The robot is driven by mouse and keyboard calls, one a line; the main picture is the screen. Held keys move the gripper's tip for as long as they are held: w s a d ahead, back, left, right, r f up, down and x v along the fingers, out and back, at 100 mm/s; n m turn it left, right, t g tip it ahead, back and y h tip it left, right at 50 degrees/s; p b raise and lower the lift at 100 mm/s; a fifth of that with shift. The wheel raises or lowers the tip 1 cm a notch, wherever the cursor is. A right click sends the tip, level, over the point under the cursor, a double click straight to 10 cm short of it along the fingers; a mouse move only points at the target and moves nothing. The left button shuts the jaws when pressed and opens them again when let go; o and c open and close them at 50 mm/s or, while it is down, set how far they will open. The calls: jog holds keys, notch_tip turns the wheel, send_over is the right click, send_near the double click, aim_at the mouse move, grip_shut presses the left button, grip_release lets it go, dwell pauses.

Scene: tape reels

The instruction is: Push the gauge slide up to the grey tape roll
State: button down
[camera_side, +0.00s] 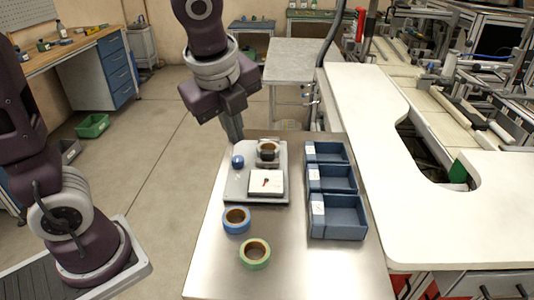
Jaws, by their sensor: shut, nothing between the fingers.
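The gauge is a light grey plate (236,190) on the steel table. A roll with a dark core, apparently the grey tape roll (268,154), sits at the plate's far right, against a pale block. A small blue knob-like piece (237,161), possibly the gauge slide's handle, is to the left of the roll with a gap between them. I cannot make out the slide's exact outline. A white block with a red mark (265,183) is at the plate's near right. My gripper (236,140) is shut and empty, pointing down just beyond the blue piece; I cannot tell whether they touch.
A blue tape roll (236,220) and a green tape roll (255,254) lie on the table nearer the camera. Three blue bins (347,219) stand in a row to the right of the plate. The table's near left area (213,268) is clear.

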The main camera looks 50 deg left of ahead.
jog(key=w+d+f+m, duration=0.2)
jog(key=w+f+m, duration=0.2)
jog(key=w+m, duration=0.3)
send_near(267, 166)
jog(key=shift+m+y, duration=0.4)
jog(key=d+f, duration=0.1)
jog(key=f, duration=0.1)
jog(key=s+d+f, duration=0.1)
jog(key=f, duration=0.1)
jog(key=shift+s+d, duration=0.15)
jog(key=shift+d, duration=0.1)
jog(key=w+a, duration=0.2)
jog(key=shift+w+a, duration=0.2)
jog(key=shift+a, duration=0.05)
jog(key=shift+w+a, duration=0.2)
jog(key=shift+w+a, duration=1.3)
jog(key=shift+a, duration=0.05)
